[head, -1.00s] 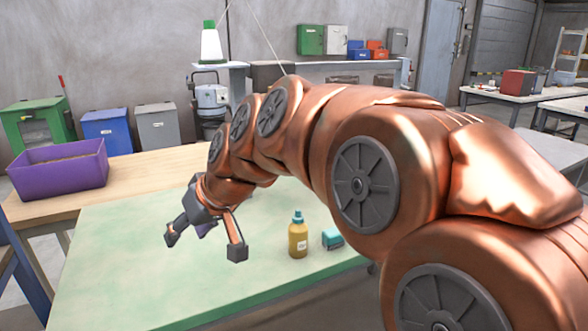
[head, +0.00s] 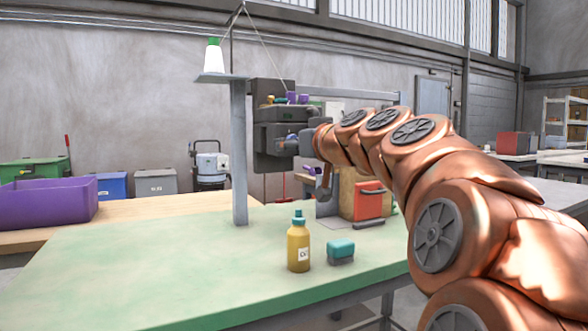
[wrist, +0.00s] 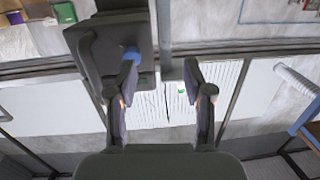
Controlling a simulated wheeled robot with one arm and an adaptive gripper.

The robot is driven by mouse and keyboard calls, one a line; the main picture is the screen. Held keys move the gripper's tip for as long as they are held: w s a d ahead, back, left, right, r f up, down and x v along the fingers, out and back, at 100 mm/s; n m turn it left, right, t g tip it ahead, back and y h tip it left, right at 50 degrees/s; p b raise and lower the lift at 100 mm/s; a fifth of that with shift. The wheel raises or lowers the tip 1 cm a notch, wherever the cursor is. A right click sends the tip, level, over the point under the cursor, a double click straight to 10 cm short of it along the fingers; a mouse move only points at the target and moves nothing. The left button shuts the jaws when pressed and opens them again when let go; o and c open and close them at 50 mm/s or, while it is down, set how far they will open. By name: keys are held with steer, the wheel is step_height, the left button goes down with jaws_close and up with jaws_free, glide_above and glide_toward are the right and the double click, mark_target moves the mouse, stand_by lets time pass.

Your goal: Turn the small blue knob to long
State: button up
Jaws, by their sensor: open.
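The dark bagger unit (head: 274,137) hangs beside a grey post in the head view. My gripper (head: 308,141) is raised at its right side, its fingers partly hidden there. In the wrist view the dark housing (wrist: 112,55) fills the upper left, with a small blue knob (wrist: 131,54) on its face. My gripper (wrist: 161,76) is open and empty in that view. Its left fingertip overlaps the knob's lower part in the picture; contact cannot be told. The right fingertip is apart from the knob. The knob's setting and any lettering cannot be read.
A yellow bottle (head: 298,246) and a teal-topped block (head: 341,251) stand on the green table (head: 180,262). A red-fronted box (head: 368,201) stands beneath my arm. A purple bin (head: 48,203) is at left. The table's left part is clear.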

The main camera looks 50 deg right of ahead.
steer(key=w+d+h+b, duration=0.1)
steer(key=w+d+b, duration=0.1)
steer(key=w+d, duration=0.3)
steer(key=shift+d+r+b, duration=0.2)
steer(key=shift+d+b, duration=0.1)
steer(key=shift+b, duration=0.1)
stand_by(0.4)
steer(key=shift+w, duration=0.1)
steer(key=shift+c, duration=0.4)
jaws_close()
